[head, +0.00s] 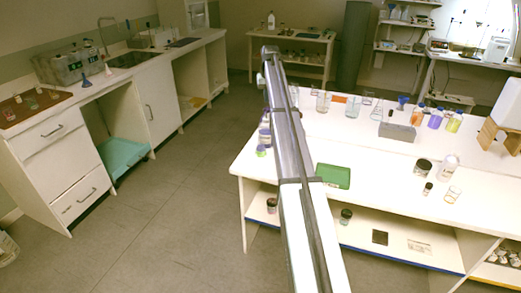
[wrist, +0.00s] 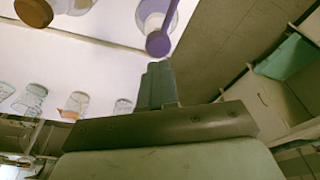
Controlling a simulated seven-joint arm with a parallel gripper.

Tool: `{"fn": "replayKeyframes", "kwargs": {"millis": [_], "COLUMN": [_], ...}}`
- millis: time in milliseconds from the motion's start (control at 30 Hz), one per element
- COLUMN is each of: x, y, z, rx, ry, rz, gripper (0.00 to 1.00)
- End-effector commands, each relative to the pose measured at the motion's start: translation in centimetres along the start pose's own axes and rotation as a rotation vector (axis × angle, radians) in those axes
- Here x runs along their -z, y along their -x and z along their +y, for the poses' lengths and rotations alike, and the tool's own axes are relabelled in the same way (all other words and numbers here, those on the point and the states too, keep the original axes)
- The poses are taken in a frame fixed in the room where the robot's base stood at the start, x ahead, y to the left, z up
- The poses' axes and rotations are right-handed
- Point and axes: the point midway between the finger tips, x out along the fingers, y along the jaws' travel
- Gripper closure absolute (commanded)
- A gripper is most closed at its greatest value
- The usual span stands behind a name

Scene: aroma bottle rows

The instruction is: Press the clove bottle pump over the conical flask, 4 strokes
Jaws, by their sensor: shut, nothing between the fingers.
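In the wrist view, my gripper (wrist: 158,72) is shut and empty. Its tips are just below a purple pump head (wrist: 158,42) on a pale bottle (wrist: 152,10) near the bench edge; I cannot tell whether they touch. No label is readable, so I cannot tell whether this is the clove bottle. In the head view, small bottles (head: 265,136) stand at the bench's left edge, partly behind my arm, which hides my gripper. Clear glass vessels stand along the back of the bench, one of them seemingly conical (head: 376,112); I cannot tell which is the task's flask.
A green tray (head: 333,176) lies on the white bench (head: 380,165). A grey block (head: 397,132) and several coloured bottles (head: 436,119) stand behind it. Dark-lidded jars (head: 423,166) are at the right. The wrist view shows a brown-capped jar (wrist: 34,12) and glass beakers (wrist: 30,101).

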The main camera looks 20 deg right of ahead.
Motion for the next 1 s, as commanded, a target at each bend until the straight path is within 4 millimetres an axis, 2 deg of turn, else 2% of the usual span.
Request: {"fn": "replayKeyframes", "kwargs": {"millis": [500, 1000], "x": [0.8, 0.8], "y": [3.9, 4.1], "z": [0.0, 0.0], "rx": [0.000, 0.000], "ry": [0.000, 0.000], "rz": [-0.001, -0.001], "gripper": [1.00, 1.00]}}
